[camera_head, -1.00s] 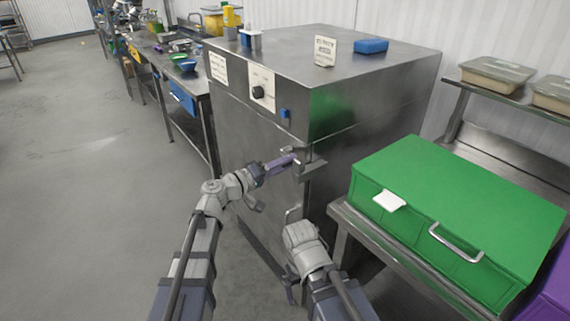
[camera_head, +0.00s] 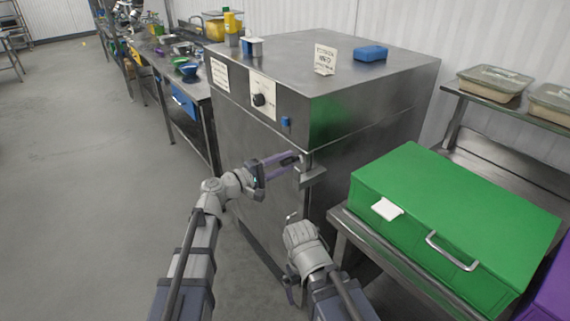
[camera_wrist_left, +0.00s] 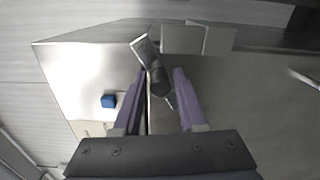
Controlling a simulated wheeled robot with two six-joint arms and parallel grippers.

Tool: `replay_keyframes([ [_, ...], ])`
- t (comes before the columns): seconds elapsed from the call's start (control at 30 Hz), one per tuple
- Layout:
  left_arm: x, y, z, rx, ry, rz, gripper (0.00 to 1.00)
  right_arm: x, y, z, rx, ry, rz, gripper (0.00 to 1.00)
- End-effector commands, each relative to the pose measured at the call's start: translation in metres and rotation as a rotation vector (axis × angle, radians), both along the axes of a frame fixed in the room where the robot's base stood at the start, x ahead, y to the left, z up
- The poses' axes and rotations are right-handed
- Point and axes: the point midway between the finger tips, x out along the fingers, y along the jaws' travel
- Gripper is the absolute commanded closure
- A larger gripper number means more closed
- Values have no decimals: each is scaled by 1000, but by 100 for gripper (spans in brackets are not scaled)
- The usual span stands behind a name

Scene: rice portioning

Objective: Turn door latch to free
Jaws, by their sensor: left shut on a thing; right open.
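The steel cabinet (camera_head: 262,145) stands upright in the middle, its door facing my left arm. The door latch (camera_wrist_left: 160,82) shows in the left wrist view as a dark grip on a metal piece, between my purple fingers. My left gripper (camera_head: 288,161) is shut on it at the cabinet's front corner; it also shows in the left wrist view (camera_wrist_left: 160,88). In the head view the fingers hide most of the grip. A metal bracket (camera_head: 313,176) sits just right of the fingertips. My right gripper (camera_head: 290,282) is open, low in front of the cabinet, its fingers mostly hidden.
A green box (camera_head: 460,200) with a handle sits on a steel bench to the right, close to the cabinet. A dial (camera_head: 259,99) and a blue part (camera_head: 285,121) sit above the door. Open floor (camera_head: 90,180) lies to the left.

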Motion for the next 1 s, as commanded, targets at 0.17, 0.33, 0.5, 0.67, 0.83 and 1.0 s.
replay_keyframes([
  [0.17,9,6,12,-106,132,10,100,0,0,10,0,0,0,0],
  [0.33,15,9,17,-201,262,9,100,0,0,15,0,0,0,0],
  [0.5,21,14,21,-297,392,10,100,0,0,19,0,0,0,0],
  [0.67,26,18,23,-383,509,11,100,0,0,21,0,0,0,0],
  [0.83,32,22,25,-464,620,11,100,0,0,23,0,0,0,0],
  [1.0,36,25,25,-528,709,10,100,0,0,23,0,0,0,0],
])
